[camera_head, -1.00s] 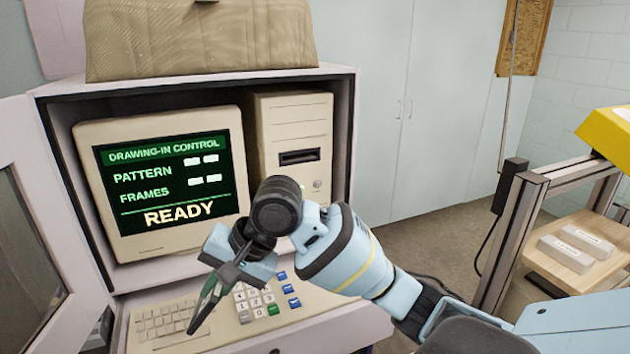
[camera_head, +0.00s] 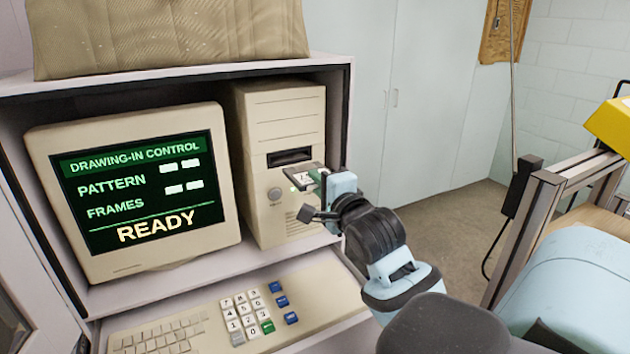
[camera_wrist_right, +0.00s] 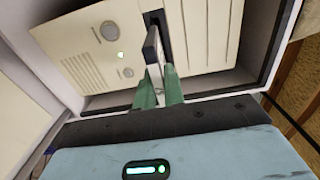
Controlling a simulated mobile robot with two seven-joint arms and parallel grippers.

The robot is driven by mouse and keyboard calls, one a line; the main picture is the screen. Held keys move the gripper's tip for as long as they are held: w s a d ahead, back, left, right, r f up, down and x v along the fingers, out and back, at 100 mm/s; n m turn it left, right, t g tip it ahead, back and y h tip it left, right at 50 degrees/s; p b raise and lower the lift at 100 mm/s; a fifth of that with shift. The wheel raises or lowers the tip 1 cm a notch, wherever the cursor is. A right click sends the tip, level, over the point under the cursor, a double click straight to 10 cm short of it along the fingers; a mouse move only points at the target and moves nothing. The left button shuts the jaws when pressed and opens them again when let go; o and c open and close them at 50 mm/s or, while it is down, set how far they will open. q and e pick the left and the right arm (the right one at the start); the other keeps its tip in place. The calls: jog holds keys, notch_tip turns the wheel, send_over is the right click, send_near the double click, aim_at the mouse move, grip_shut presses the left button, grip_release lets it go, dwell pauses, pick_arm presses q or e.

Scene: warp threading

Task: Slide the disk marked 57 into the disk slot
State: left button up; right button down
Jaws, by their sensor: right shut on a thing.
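My right gripper (camera_head: 320,180) is shut on a thin grey disk (camera_head: 303,176) with a pale label. I cannot read the full mark on it. The disk is in front of the computer tower, just below and in front of the dark disk slot (camera_head: 290,157). In the right wrist view the disk (camera_wrist_right: 152,48) is seen almost edge-on between the green fingertips (camera_wrist_right: 159,88), and its far end is close to the dark slot (camera_wrist_right: 158,20). I cannot tell whether it touches the slot. My left gripper is not in view.
The beige tower (camera_head: 282,110) stands in a cabinet beside a monitor (camera_head: 135,190) reading READY. A keyboard (camera_head: 155,335) and keypad (camera_head: 245,312) lie on the shelf below. A metal frame (camera_head: 530,215) stands at the right.

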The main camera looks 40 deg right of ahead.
aim_at(300, 166)
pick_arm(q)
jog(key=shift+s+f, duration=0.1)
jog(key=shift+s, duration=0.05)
pick_arm(e)
jog(key=shift+w, duration=0.1)
